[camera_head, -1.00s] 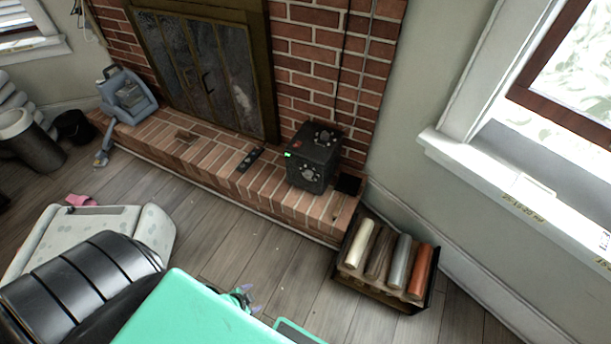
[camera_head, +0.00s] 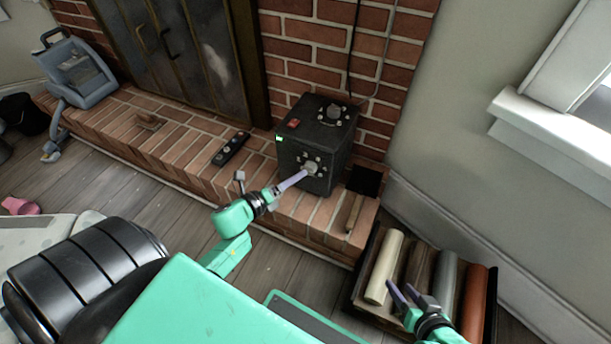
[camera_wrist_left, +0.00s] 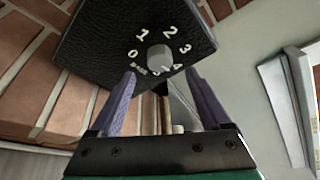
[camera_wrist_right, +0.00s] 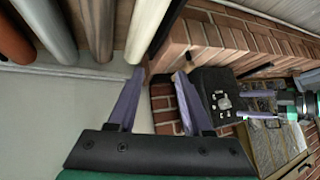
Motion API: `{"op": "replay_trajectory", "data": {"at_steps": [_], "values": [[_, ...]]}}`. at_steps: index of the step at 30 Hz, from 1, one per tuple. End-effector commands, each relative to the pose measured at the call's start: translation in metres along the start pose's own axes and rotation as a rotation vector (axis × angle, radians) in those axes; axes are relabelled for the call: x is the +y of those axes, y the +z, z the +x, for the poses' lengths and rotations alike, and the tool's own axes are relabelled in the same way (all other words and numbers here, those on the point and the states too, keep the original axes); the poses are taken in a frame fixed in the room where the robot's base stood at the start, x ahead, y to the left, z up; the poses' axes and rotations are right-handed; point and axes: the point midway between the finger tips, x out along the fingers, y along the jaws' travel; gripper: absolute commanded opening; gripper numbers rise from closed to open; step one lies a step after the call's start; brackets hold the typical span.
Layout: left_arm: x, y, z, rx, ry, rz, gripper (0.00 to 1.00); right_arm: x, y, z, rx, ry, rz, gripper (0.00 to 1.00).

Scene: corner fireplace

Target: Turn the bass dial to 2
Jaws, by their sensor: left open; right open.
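The black speaker box (camera_head: 325,133) sits on the brick hearth. Its front bass dial is a grey knob (camera_wrist_left: 160,57) with white numerals and the word BASS below; I cannot tell where its mark points. My left gripper (camera_wrist_left: 161,76) is open, its purple fingers at the near side of the knob, one to each side; contact is not clear. In the head view the left gripper (camera_head: 303,174) points at the dial and partly covers it. My right gripper (camera_head: 402,292) is open and empty above the crate of rolls, away from the box (camera_wrist_right: 213,98).
A crate (camera_head: 371,312) of several coloured rolls stands on the floor below the hearth's right end. A dark remote (camera_head: 231,149) lies on the hearth left of the box. A black square (camera_head: 364,181) and a small wooden stick (camera_head: 353,213) lie right of it.

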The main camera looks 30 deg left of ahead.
Motion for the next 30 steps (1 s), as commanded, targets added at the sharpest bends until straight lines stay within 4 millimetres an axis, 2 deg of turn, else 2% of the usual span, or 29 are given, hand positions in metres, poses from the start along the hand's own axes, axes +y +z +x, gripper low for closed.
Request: {"op": "replay_trajectory", "data": {"at_steps": [1,3,6,10,16,17,21,23,30], "values": [[0.003,-0.001,0.014,-0.001,-0.003,0.001,0.81,-0.004,0.005,0.008,0.031,-0.014,0.003,0.5],[0.002,-0.001,0.03,-0.001,-0.001,0.002,0.81,-0.009,0.005,0.014,0.083,-0.032,0.01,0.5],[0.002,-0.001,0.045,0.0,-0.001,0.0,0.81,-0.016,0.004,0.019,0.141,-0.051,0.019,0.5],[0.001,0.0,0.053,0.0,0.002,-0.001,0.81,-0.019,0.003,0.02,0.175,-0.061,0.026,0.5],[0.001,0.0,0.053,0.0,0.002,-0.002,0.81,-0.02,0.002,0.019,0.178,-0.061,0.026,0.5],[0.001,0.0,0.053,0.0,0.002,-0.002,0.73,-0.02,0.002,0.019,0.178,-0.061,0.026,0.5],[0.001,0.0,0.053,0.0,0.002,-0.002,0.2,-0.02,0.003,0.019,0.177,-0.061,0.026,0.5],[0.001,0.0,0.053,0.0,0.002,-0.003,0.0,-0.02,0.003,0.019,0.177,-0.061,0.026,0.5],[0.002,-0.001,0.053,0.0,-0.003,-0.016,0.0,-0.02,0.002,0.02,0.184,-0.062,0.027,0.5]]}}
